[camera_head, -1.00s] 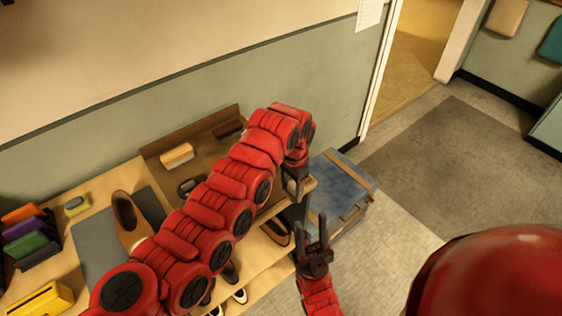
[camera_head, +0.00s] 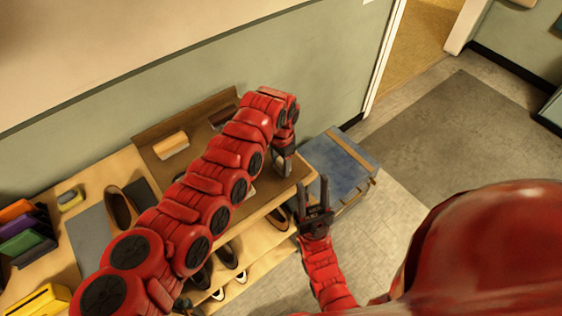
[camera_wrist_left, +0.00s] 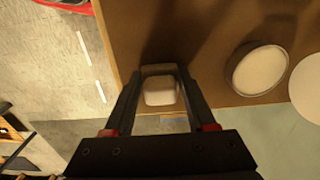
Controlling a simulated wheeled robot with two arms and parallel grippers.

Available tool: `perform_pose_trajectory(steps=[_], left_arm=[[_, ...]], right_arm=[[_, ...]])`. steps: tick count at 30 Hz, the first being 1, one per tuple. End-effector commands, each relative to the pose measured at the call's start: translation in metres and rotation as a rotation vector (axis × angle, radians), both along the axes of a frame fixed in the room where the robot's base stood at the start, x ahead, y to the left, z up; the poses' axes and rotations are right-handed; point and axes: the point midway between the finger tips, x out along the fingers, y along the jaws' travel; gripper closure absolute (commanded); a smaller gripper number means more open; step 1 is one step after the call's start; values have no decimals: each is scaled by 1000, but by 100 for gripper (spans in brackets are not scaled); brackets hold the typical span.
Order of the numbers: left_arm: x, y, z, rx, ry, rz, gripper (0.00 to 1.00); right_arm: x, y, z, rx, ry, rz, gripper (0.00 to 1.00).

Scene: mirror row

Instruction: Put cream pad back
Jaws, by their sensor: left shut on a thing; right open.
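The cream pad (camera_wrist_left: 160,91) is a small pale block with rounded corners, between the fingertips of my left gripper (camera_wrist_left: 158,84) in the left wrist view. That gripper is shut on it, over the brown board near its edge. I cannot tell whether the pad touches the board. In the head view my left gripper (camera_head: 283,168) is above the right end of the brown board (camera_head: 262,196), and the pad is not clearly visible. My right gripper (camera_head: 315,193) is open and empty, pointing up, in front of the board's right end.
On the board are a cream-bristled brush (camera_head: 171,145), a dark brush (camera_head: 223,115) and a round tin (camera_wrist_left: 260,69). A brown shoe (camera_head: 122,208) stands on a grey mat at left. Shoes fill the shelf below. A blue-topped box (camera_head: 340,165) stands right of the bench.

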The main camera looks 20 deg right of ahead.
Motion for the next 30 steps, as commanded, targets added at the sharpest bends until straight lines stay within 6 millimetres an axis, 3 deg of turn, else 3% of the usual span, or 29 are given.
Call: perform_pose_trajectory(steps=[3, 4, 9, 21, 30], left_arm=[[0, 0, -5, 0, 0, 1, 96], [0, 0, -4, 0, 0, 1, 40], [0, 0, -3, 0, 0, 1, 14], [1, 0, 6, -2, -2, 1, 14], [2, -1, 71, -4, -7, 1, 14]], right_arm=[[0, 0, -4, 0, 0, 0, 55], [0, 0, -3, 0, 0, 0, 55], [0, 0, -3, 0, 0, 0, 55], [0, 0, -4, 0, 0, 0, 55], [0, 0, -28, 0, 0, 0, 55]])
